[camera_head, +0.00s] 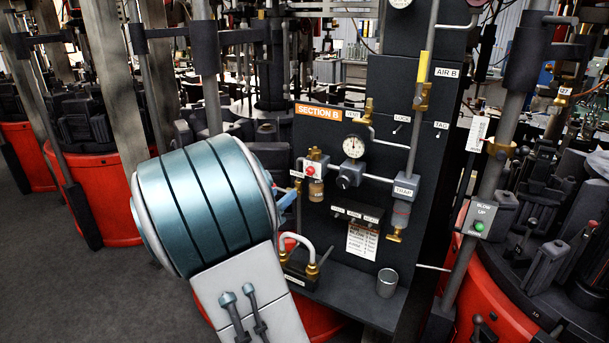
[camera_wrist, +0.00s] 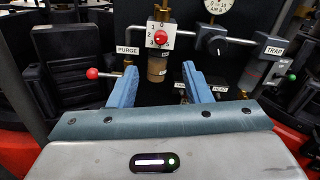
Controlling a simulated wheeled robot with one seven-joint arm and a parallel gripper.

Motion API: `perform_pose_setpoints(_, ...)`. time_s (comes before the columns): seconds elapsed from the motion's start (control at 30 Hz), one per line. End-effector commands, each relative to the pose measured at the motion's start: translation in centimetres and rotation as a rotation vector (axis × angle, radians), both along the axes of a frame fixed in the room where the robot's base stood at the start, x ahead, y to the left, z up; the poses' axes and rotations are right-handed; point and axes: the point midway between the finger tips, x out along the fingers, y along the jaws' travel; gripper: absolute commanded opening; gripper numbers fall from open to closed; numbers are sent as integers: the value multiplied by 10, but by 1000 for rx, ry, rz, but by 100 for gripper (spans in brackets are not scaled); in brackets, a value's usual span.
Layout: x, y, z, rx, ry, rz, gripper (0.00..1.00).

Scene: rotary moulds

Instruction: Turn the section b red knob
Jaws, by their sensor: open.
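The red knob (camera_wrist: 161,38) shows in the wrist view on a white numbered dial plate, above an amber-brown cylinder. In the head view the red knob (camera_head: 310,170) sits on the dark panel below the orange SECTION B label (camera_head: 318,111). My gripper (camera_wrist: 160,76) has its two blue fingers apart with nothing held between them. In the wrist view the knob lies beyond and above the fingertips, roughly centred between them and apart from them. In the head view my teal and white arm hides most of the gripper; a bit of blue finger shows left of the panel fittings.
A red ball-ended lever (camera_wrist: 92,73) is by the PURGE label, left of the fingers. A gauge (camera_head: 353,146), pipes and a TRAP unit (camera_head: 403,190) stand to the knob's right. A metal cup (camera_head: 387,283) stands on the ledge below.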

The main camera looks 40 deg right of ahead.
Motion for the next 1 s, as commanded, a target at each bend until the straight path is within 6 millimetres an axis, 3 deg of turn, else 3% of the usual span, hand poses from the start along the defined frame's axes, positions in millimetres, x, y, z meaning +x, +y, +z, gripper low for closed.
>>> perform_pose_setpoints(0.5,37,-95,0,2,1,-5,44)
perform_pose_setpoints(0.7,45,-113,0,2,-2,-3,44)
perform_pose_setpoints(1.0,47,-117,0,4,-2,-3,44)
